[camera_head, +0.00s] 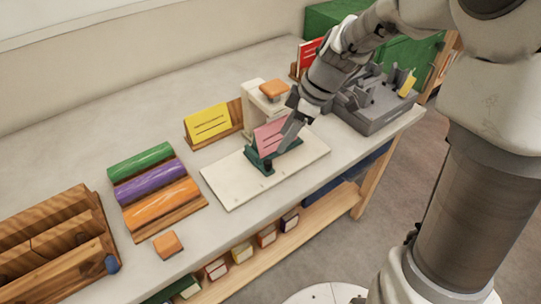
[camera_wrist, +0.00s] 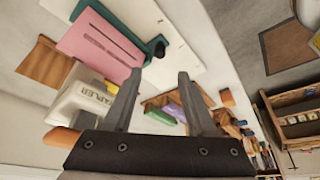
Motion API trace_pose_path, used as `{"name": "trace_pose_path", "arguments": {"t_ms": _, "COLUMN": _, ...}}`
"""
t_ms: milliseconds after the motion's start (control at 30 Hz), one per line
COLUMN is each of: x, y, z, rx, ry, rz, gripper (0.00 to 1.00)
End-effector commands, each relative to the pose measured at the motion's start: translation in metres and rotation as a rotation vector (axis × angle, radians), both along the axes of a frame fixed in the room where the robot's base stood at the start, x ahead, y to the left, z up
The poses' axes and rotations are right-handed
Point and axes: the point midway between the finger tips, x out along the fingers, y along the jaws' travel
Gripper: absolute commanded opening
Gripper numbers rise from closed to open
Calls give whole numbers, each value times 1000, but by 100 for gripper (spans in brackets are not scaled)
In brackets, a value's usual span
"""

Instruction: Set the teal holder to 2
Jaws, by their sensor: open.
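The teal holder (camera_head: 262,165) stands on a white board (camera_head: 230,185) and carries a pink card (camera_head: 268,138). In the wrist view the teal holder (camera_wrist: 122,24) shows as a strip with a dark knob at its end, beside the pink card (camera_wrist: 98,42). My gripper (camera_head: 288,140) is at the holder's right side, fingers pointing down. In the wrist view my gripper (camera_wrist: 158,76) is open with nothing between its fingers, and the knob lies just beyond the fingertips. I cannot tell whether they touch. Small marks line the board's front edge; no number is legible.
A yellow card (camera_head: 208,122) on a wooden stand and a cream stapler stand (camera_wrist: 85,98) are close behind. A grey caddy (camera_head: 375,112) is right. Coloured rolls (camera_head: 150,185), an orange block (camera_head: 168,244) and a wooden rack (camera_head: 50,245) are left. The table's front edge is near.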

Motion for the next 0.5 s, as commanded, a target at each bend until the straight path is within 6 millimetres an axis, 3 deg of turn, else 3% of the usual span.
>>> {"name": "trace_pose_path", "arguments": {"t_ms": 200, "x": 3, "y": 18, "z": -47, "rx": 1, "ry": 5, "rz": 2, "gripper": 57}}
{"name": "trace_pose_path", "arguments": {"t_ms": 500, "x": 6, "y": 34, "z": -84, "rx": 1, "ry": 3, "rz": 0, "gripper": 57}}
